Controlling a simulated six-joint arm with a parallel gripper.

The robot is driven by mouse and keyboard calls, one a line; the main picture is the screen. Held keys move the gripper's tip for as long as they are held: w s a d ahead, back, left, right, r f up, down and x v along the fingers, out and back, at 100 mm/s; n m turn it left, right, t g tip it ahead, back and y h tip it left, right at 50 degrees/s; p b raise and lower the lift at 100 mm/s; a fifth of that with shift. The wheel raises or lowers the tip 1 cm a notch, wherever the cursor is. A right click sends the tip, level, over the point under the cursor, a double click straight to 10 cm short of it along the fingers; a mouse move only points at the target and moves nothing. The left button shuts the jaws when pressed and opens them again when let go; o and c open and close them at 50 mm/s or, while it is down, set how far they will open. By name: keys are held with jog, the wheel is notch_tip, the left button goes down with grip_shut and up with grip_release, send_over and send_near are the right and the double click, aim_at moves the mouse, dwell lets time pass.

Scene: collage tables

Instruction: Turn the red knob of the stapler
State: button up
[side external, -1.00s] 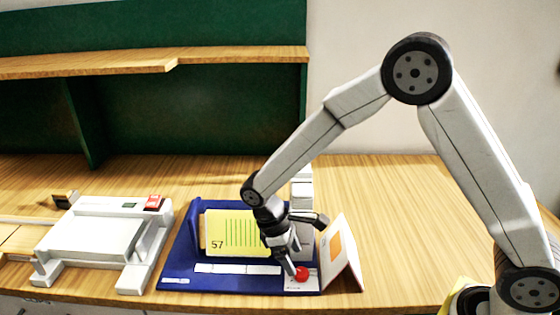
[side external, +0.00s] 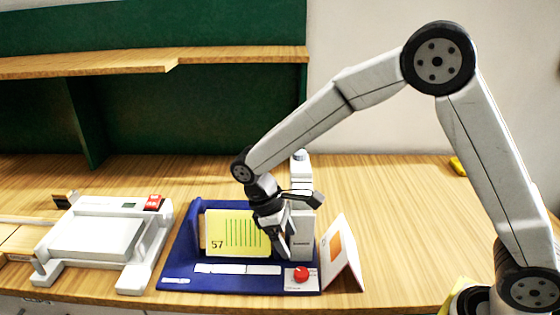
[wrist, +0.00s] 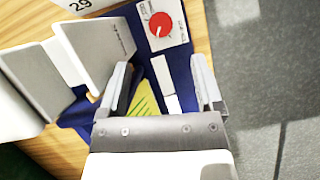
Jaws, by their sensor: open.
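The stapler has a blue base (side external: 172,268) and a pale upright body (side external: 301,232). Its round red knob (side external: 301,274) sits on a white panel at the base's front right corner. In the wrist view the knob (wrist: 160,24) is near the top, with a white pointer line on it. My gripper (side external: 300,228) is above and behind the knob, apart from it, beside the upright body. In the wrist view my gripper (wrist: 160,66) has its two fingers spread, with nothing held between them. A yellow booklet (side external: 228,232) marked 57 stands on the base, partly hidden by my gripper.
A folded white card (side external: 341,258) with an orange patch stands just right of the knob. A white device (side external: 95,240) with a red switch (side external: 154,202) is on the left. A wooden shelf (side external: 200,59) runs behind.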

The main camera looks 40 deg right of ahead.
notch_tip(320, 180, up, 3)
jog(key=m+t+y, duration=0.2)
jog(key=m+t, duration=0.2)
jog(key=m, duration=1.4)
send_over(301, 272)
jog(key=shift+f, duration=2.2)
jog(key=shift+f, duration=3.85)
grip_shut()
